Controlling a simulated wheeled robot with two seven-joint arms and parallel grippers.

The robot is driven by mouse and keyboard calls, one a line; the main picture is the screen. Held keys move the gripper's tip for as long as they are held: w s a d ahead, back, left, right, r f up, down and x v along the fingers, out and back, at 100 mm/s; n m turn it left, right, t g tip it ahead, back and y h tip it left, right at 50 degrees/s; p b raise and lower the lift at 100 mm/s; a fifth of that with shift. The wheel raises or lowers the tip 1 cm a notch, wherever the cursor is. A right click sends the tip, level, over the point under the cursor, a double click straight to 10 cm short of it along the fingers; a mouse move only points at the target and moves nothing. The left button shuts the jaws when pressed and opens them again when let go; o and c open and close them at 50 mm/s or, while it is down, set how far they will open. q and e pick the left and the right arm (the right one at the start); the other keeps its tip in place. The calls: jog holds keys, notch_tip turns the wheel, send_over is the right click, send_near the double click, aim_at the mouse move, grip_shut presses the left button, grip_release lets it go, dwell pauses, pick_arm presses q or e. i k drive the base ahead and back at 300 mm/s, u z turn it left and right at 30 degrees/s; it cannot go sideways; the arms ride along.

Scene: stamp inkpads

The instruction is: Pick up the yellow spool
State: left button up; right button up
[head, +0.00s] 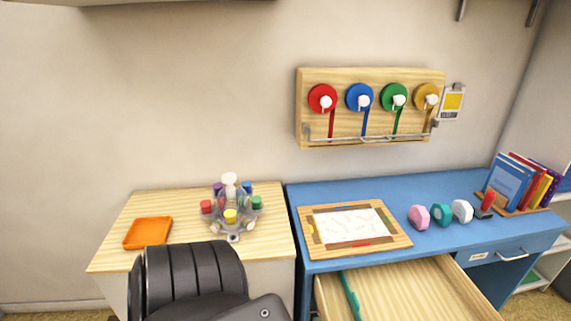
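A yellow-gold ribbon spool (427,97) with a white hub hangs on the wooden wall rack (362,76), at the right end of a row with red, blue and green spools. A small yellow cylinder (230,216) sits at the front of the clear carousel (234,238) on the wooden cabinet at left; I cannot tell whether it is a spool. A black arm link of mine rises at the bottom left, in front of the cabinet and well below the rack. Neither gripper is in view.
An orange tray (148,233) lies on the wooden cabinet top (110,258). The blue desk (440,241) holds a wooden-framed board (400,240), pink, teal and white tape dispensers, and books (510,185). The desk's wooden drawer (420,293) stands open, with a green item inside.

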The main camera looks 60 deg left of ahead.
aim_at(230, 215)
jog(key=i, duration=0.8)
jog(key=u, duration=2.25)
